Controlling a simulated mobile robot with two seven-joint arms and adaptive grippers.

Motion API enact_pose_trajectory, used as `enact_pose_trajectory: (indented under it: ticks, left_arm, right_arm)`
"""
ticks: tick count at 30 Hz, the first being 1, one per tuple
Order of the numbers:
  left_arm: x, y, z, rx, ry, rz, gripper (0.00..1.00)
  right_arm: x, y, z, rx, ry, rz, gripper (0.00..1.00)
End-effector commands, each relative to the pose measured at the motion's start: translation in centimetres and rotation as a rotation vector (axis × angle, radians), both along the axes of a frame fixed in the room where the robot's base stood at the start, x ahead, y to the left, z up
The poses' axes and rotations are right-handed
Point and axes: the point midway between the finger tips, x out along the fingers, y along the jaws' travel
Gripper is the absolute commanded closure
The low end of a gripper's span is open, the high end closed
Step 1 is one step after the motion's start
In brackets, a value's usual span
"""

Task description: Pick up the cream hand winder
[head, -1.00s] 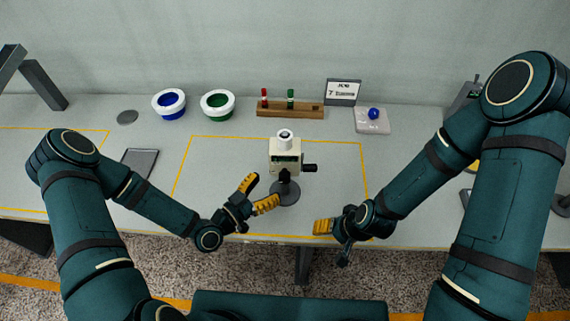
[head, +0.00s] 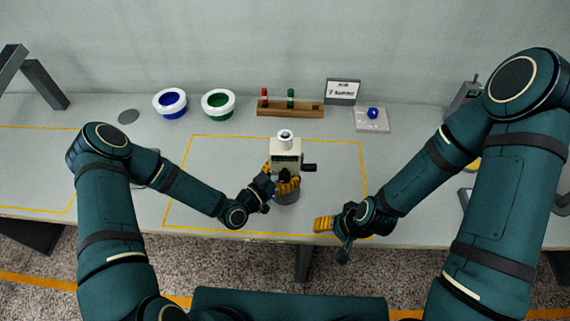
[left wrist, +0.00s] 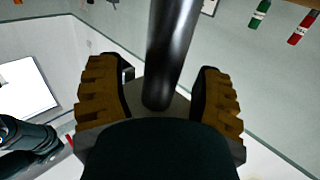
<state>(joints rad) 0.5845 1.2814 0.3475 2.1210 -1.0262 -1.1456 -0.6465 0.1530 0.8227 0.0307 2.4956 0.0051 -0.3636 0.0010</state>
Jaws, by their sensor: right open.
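The cream hand winder (head: 286,147) stands upright near the middle of the table, with a white ring on top, a black crank at its right and a dark round base. My left gripper (head: 282,184) is at its stem, just below the cream body. In the left wrist view, the winder's dark stem (left wrist: 172,50) runs between the two yellow-padded fingers (left wrist: 165,98). The fingers are apart, with a gap visible beside the stem. My right gripper (head: 324,224) is open and empty near the table's front edge, right of the winder.
A wooden rack (head: 300,114) with red and green spindles, a sign (head: 342,98) and a pad (head: 361,124) with a blue ball stand behind the winder.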

Motion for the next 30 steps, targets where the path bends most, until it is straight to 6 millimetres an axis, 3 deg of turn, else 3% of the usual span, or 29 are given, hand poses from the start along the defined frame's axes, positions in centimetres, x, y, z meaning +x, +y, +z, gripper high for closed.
enact_pose_trajectory:
  ticks: [1, 3, 6, 17, 30]
  left_arm:
    - [0.0, 0.0, 0.0, 0.000, 0.000, 0.000, 0.46]
    - [0.0, 0.0, 0.0, 0.000, 0.000, 0.000, 0.71]
    - [0.0, 0.0, 0.0, 0.000, 0.000, 0.000, 1.00]
    - [0.0, 0.0, 0.5, -0.001, -0.004, 0.000, 1.00]
    - [0.0, 0.0, 7.5, 0.000, -0.006, -0.001, 1.00]
  right_arm:
    - [0.0, 0.0, 0.0, 0.000, 0.000, 0.000, 0.36]
    - [0.0, 0.0, 0.0, 0.000, 0.000, 0.000, 0.36]
    - [0.0, 0.0, 0.0, 0.000, 0.000, 0.000, 0.36]
    - [0.0, 0.0, 0.0, 0.000, 0.000, 0.000, 0.36]
    - [0.0, 0.0, 0.2, 0.000, 0.000, 0.000, 0.36]
